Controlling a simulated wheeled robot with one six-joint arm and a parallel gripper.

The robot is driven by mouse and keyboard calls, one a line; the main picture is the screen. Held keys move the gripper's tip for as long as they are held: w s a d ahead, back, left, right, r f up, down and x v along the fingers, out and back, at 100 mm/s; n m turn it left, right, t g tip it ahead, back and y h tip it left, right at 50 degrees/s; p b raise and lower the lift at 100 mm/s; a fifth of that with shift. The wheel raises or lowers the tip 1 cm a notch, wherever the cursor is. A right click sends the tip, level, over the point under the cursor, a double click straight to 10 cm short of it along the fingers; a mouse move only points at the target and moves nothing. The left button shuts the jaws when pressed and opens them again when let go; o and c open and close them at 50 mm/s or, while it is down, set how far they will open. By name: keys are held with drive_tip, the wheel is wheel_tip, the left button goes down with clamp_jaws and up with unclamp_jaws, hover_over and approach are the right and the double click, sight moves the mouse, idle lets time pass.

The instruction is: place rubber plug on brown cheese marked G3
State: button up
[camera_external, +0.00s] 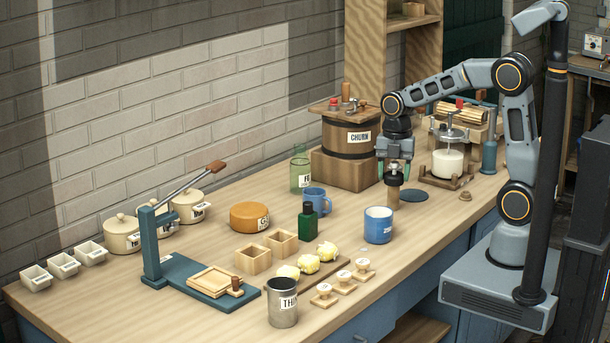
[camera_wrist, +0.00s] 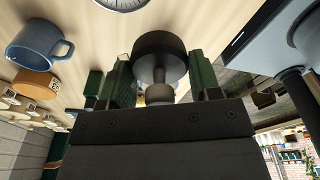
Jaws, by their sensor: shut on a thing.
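My gripper (camera_external: 394,172) is over the right part of the bench, pointing down in front of the churn. In the wrist view its two green fingers (camera_wrist: 162,82) are closed on the dark grey rubber plug (camera_wrist: 160,48), which has a wide round end and a narrower neck. In the external view the plug (camera_external: 395,181) shows small and dark below the fingers. The brown cheese (camera_external: 243,217) is an orange-brown wheel with a white label, only partly readable, lying left of my gripper and well apart from it. It also shows in the wrist view (camera_wrist: 36,84).
The wooden churn (camera_external: 346,140) stands behind.

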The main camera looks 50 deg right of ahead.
drive_tip(key=w+a+r+m+t+p, duration=0.1)
drive_tip(key=w+a+r+m, duration=0.2)
drive_tip(key=w+a+m, duration=0.5)
drive_tip(key=w+a+r+m+t+p, duration=0.1)
drive_tip(key=w+a+r+m, duration=0.3)
drive_tip(key=a, duration=0.5)
drive_tip(key=m+p, duration=0.5)
drive_tip(key=m, duration=0.1)
hover_over(263, 208)
drive_tip(key=s, duration=0.1)
drive_tip(key=shift+h, duration=0.3)
drive_tip(key=f, duration=0.8)
drive_tip(key=shift+d, duration=0.3)
drive_tip(key=shift+w+a+f+p, duration=0.15)
drive_tip(key=shift+w+f+p, duration=0.2)
drive_tip(key=shift+f+p, duration=0.65)
drive_tip(key=shift+f, duration=1.2)
drive_tip(key=shift+f, duration=0.15)
drive_tip(key=o, duration=0.9)
